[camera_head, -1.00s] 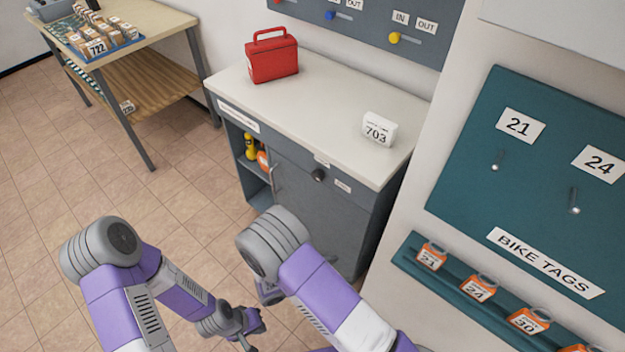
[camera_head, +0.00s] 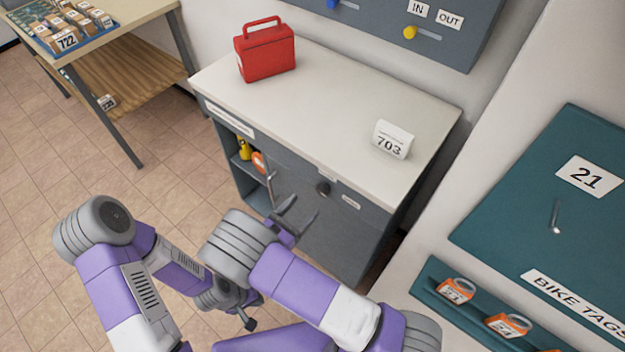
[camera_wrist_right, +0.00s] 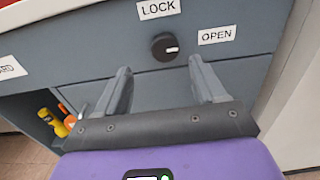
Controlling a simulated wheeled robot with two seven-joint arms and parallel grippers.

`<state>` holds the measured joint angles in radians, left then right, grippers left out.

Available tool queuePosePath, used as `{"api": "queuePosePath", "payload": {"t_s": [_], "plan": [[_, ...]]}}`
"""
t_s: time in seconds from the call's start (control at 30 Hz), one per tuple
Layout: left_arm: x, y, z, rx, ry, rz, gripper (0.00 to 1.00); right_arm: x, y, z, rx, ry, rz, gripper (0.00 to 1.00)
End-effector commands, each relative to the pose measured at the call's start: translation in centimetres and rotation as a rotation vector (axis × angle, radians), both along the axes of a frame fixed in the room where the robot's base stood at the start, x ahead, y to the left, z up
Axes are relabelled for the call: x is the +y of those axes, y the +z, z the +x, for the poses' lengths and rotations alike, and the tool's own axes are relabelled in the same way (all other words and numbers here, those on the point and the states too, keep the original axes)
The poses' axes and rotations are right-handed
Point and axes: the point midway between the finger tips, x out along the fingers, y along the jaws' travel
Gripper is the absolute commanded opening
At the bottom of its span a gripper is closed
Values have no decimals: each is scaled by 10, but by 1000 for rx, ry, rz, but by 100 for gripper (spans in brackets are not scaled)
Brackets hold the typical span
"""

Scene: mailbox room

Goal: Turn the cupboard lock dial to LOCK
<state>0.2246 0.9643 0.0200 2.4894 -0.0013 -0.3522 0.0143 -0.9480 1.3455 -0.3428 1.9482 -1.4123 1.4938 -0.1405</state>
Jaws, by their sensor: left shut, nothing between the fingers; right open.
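The lock dial (camera_head: 323,188) is a round black knob on the grey cupboard (camera_head: 330,235) front. It also shows in the right wrist view (camera_wrist_right: 165,47), its white mark pointing right toward the OPEN label (camera_wrist_right: 217,35). The LOCK label (camera_wrist_right: 158,9) is above the dial. My right gripper (camera_head: 304,206) is open and empty in front of the cupboard, a little below the dial. In the right wrist view its fingers (camera_wrist_right: 160,66) lie either side of and below the dial, apart from it. My left gripper (camera_head: 250,324) is shut and empty, low over the floor.
A red case (camera_head: 266,60) and a white 703 sign (camera_head: 392,140) stand on the cupboard top. A cupboard handle (camera_head: 270,188) is left of the dial. At right are a teal board (camera_head: 520,225) and an orange-tag rack (camera_head: 430,292). Floor at left is open.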

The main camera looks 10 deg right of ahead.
Motion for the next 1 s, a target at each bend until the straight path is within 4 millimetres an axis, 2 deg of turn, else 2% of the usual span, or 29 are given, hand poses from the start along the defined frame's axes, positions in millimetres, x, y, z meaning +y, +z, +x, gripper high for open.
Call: {"api": "queuePosePath", "payload": {"t_s": [0.4, 0.53, 0.8, 0.87, 1.0], "plan": [[0, -10, -1, 2, 0, 0, 0, -48, -1, 36, 0, -3, 0, 70], [0, -10, -1, 2, 0, 0, 0, -55, -1, 42, 2, -2, 1, 70], [0, -10, -1, 2, -1, 0, 0, -56, 0, 43, 1, -1, 0, 70], [0, -10, -1, 2, -1, 0, 0, -56, 0, 43, 1, -1, 0, 62], [0, -10, -1, 2, -1, 0, 0, -56, 0, 43, 1, -1, 1, 41]]}}
